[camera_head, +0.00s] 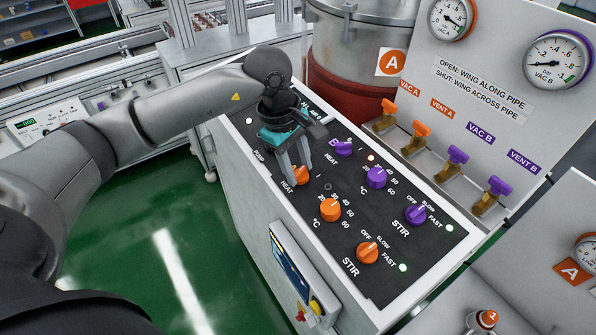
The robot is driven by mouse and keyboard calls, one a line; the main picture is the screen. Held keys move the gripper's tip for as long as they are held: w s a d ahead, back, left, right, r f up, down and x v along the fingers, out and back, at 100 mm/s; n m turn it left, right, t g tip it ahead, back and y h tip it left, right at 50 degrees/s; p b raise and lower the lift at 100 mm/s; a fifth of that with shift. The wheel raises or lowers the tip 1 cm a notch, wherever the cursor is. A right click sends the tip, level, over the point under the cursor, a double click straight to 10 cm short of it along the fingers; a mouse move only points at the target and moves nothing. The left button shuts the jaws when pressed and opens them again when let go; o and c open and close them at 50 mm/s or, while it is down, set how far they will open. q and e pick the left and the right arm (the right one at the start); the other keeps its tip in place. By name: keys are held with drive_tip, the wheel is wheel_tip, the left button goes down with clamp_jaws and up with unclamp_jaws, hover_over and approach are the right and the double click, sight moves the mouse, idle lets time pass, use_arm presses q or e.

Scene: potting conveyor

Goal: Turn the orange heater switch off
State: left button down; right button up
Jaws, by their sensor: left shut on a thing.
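The orange heater switch (301,176) is a round knob beside a HEAT label on the black control panel (400,282). It is partly hidden behind the fingers of my left gripper (294,172). The gripper comes down from above and is shut on this knob. The knob's pointer and exact setting are hidden by the fingers. A small lamp (328,187) near the orange heater switch looks dark. My right gripper does not show.
Close by are a purple heat knob (342,147), an orange temperature knob (330,209) and a purple temperature knob (376,177). Orange (367,252) and purple (415,214) stir knobs sit nearer the right end. Wing valves (421,130) stand behind the panel.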

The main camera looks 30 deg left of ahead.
use_arm(q)
drive_tip(key=shift+n+b, duration=0.65)
drive_tip(key=shift+n, duration=0.55)
drive_tip(key=shift+a, duration=0.1)
drive_tip(key=shift+c, duration=2.1)
unclamp_jaws()
drive_tip(key=shift+r, duration=0.15)
drive_tip(key=b+v, duration=0.1)
drive_tip(key=v, duration=1.4)
drive_tip(key=shift+s, duration=0.2)
